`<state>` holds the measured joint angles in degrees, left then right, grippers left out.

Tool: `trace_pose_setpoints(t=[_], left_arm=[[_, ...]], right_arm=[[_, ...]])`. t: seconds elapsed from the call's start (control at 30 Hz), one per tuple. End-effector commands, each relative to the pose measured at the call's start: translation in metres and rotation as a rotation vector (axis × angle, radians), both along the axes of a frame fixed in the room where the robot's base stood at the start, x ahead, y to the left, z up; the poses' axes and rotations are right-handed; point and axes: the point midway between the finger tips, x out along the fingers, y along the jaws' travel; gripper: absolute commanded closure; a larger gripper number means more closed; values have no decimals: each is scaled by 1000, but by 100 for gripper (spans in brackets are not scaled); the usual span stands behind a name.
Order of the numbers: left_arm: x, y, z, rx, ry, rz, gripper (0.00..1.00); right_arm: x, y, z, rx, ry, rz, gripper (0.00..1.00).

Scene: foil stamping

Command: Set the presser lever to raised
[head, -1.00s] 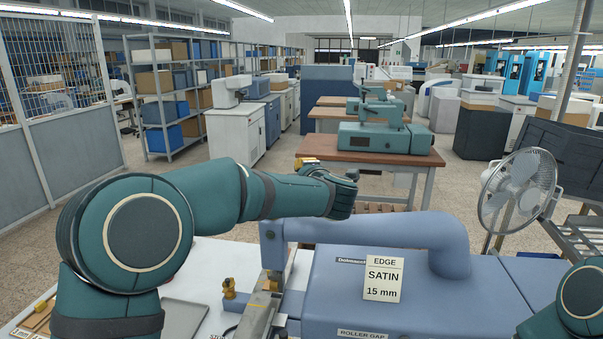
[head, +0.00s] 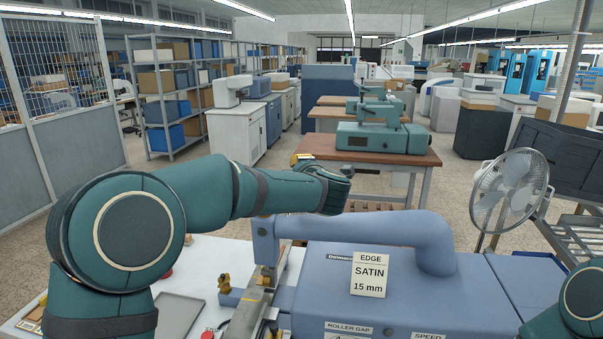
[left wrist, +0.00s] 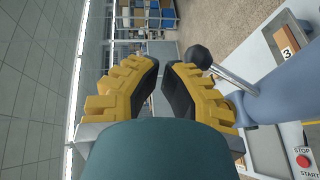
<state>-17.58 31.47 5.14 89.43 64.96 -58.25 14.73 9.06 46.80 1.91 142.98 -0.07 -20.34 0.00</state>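The presser lever shows in the left wrist view as a metal rod with a black ball knob (left wrist: 198,57), fixed to the blue-grey sewing machine (left wrist: 292,88). My left gripper (left wrist: 163,66) has yellow-backed, dark-padded fingers with a gap between them and nothing in it. The knob appears just past the right-hand fingertip; I cannot tell whether they touch. The machine's arm (head: 360,226) lies just beyond my forearm. My right gripper is out of view.
The machine carries a card (head: 369,274) reading "EDGE SATIN 15 mm". A grey tray (head: 178,316) lies on the white table. A fan (head: 510,190) stands at the right. A red stop button (left wrist: 303,160) sits beside the machine. A wooden bench (head: 400,155) stands behind.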

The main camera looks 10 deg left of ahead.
Motion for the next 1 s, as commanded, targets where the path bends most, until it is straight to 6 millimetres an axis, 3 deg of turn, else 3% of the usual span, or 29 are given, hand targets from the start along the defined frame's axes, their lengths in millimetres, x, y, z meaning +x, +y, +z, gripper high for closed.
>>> trace_pose_setpoints(t=[0.07,0.3,0.5,1.0], left_arm=[[0,4,7,0,-2,2,100],[-37,-24,40,0,-4,-1,100],[-56,-38,60,0,-4,-1,100],[-64,-43,67,0,-2,1,100]], right_arm=[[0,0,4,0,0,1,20],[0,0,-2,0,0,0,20],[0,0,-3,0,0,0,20],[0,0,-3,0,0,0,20]])
